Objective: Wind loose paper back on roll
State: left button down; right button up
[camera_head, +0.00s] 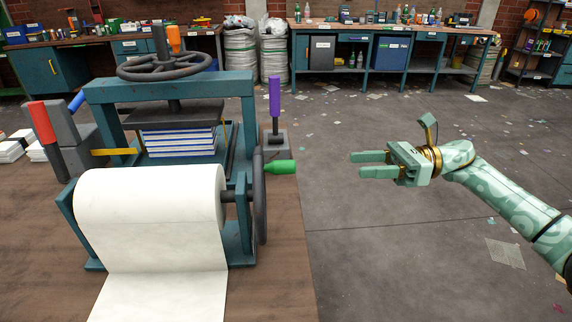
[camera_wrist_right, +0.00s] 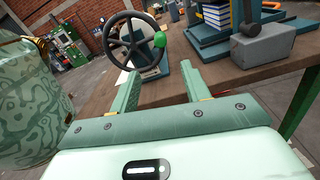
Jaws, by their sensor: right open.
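A white paper roll (camera_head: 150,200) sits in a teal stand on the wooden table, with a loose sheet (camera_head: 160,298) hanging from it toward the front edge of the picture. A dark handwheel (camera_head: 259,200) with a green handle (camera_head: 281,167) is on the roll's right side. In the right wrist view the handwheel (camera_wrist_right: 117,46) and green handle (camera_wrist_right: 160,39) show ahead of the fingers. My right gripper (camera_head: 370,164) is open and empty, in the air to the right of the green handle and apart from it. My left gripper is not in view.
Behind the roll stands a teal press (camera_head: 170,100) with a large wheel on top. A purple-handled lever (camera_head: 274,100) and a red-handled lever (camera_head: 40,120) flank it. The floor right of the table is open, with scattered paper scraps.

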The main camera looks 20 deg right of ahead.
aim_at(289, 167)
jog(key=x, duration=1.5)
jog(key=shift+w+a+f, duration=0.1)
jog(key=shift+w+a, duration=0.1)
jog(key=shift+a, duration=0.1)
grip_shut()
